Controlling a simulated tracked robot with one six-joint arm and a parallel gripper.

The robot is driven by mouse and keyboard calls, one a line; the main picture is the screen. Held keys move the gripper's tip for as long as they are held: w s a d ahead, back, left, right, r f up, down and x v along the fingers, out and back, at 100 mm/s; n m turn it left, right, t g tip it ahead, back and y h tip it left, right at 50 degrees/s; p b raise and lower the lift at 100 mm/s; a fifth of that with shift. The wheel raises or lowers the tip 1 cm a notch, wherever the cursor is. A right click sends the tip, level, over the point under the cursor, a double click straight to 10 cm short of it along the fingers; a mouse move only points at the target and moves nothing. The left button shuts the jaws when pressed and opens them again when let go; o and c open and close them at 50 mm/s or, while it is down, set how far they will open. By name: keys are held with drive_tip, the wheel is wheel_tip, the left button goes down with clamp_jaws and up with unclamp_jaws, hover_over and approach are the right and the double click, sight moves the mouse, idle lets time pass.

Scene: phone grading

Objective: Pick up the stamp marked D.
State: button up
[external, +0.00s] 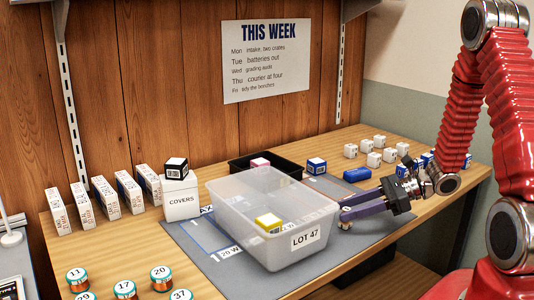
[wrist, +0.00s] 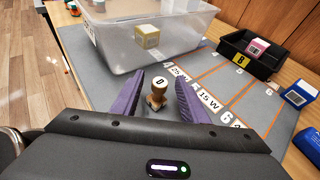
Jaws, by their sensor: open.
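In the wrist view a small wooden stamp (wrist: 157,99) stands upright on the grey mat, with a white round top bearing a dark mark that looks like a D. My gripper (wrist: 162,80) has its two purple fingers apart, one on each side of the stamp, with gaps showing. In the external view my gripper (external: 343,214) is low over the mat's right part, just right of the clear bin; the stamp is hard to make out there.
The clear bin (external: 305,239) labelled LOT 47, with a yellow box (external: 268,223) inside, stands close to my gripper. A black tray (external: 293,164) holds a pink box. A blue-and-white box (external: 317,166) and a blue object (external: 357,175) lie behind. Several white cubes stand at the back right.

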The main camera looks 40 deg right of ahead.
drive_tip(key=shift+x, duration=2.6)
drive_tip(key=shift+f, duration=0.1)
clamp_jaws()
